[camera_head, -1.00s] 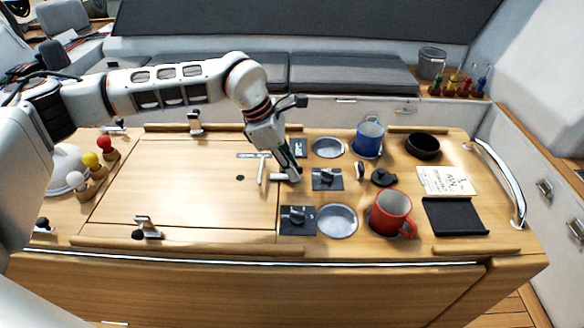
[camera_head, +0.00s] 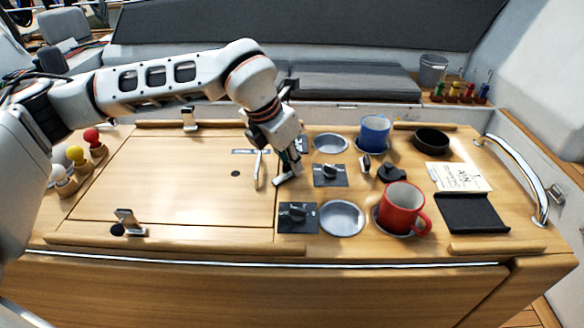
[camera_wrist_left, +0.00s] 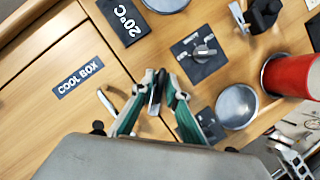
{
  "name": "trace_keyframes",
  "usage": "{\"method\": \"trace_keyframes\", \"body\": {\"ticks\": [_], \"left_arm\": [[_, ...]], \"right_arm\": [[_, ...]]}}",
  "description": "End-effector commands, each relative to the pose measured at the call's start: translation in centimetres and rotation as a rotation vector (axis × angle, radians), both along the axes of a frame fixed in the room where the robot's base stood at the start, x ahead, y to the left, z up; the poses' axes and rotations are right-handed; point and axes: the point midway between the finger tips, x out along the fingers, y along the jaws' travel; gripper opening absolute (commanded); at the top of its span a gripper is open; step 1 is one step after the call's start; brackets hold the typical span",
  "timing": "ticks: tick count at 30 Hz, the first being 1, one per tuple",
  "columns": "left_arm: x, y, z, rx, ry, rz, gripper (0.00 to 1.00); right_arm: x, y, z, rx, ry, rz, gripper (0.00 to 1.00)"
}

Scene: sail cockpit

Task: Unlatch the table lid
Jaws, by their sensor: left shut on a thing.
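The wooden table lid (camera_head: 170,180) lies flat and closed in the left part of the table. A slim silver handle (camera_head: 258,168) stands near its right edge and also shows in the left wrist view (camera_wrist_left: 108,103). My left gripper (camera_head: 288,174) is over the lid's right edge, just right of this handle. In the left wrist view its fingers (camera_wrist_left: 155,92) are closed around a small dark and silver piece, seemingly a latch lever; the fingers hide most of it. More silver latches stand at the lid's back edge (camera_head: 190,119) and front left corner (camera_head: 125,220). My right gripper is out of view.
Right of the lid are black switch panels (camera_head: 330,174), round metal recesses (camera_head: 342,218), a red mug (camera_head: 400,208), a blue mug (camera_head: 374,132) and a black bowl (camera_head: 432,139). Colored knobs (camera_head: 75,156) stand at the left. A steel rail (camera_head: 520,175) edges the right.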

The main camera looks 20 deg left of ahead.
Motion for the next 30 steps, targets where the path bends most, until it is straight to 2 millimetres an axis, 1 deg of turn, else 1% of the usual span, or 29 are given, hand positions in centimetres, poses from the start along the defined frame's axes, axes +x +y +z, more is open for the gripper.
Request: {"method": "trace_keyframes", "body": {"ticks": [1, 6, 18, 24, 30], "left_arm": [[-0.1, -0.1, -0.3, 0.0, 0.001, 0.04, 0.0], [0.0, -0.1, -0.2, 0.001, 0.001, 0.202, 0.0], [0.0, -0.1, -0.1, 0.001, 0.001, 0.559, 0.0], [0.0, 0.0, 0.0, 0.0, 0.001, 0.688, 0.0], [-0.1, 0.0, 0.0, 0.001, 0.003, 0.767, 0.0]], "right_arm": [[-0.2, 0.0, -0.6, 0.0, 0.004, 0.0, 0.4], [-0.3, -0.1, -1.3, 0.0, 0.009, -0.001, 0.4], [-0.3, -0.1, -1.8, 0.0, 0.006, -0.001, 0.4], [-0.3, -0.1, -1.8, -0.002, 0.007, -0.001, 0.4], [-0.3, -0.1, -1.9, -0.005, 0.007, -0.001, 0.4]]}}
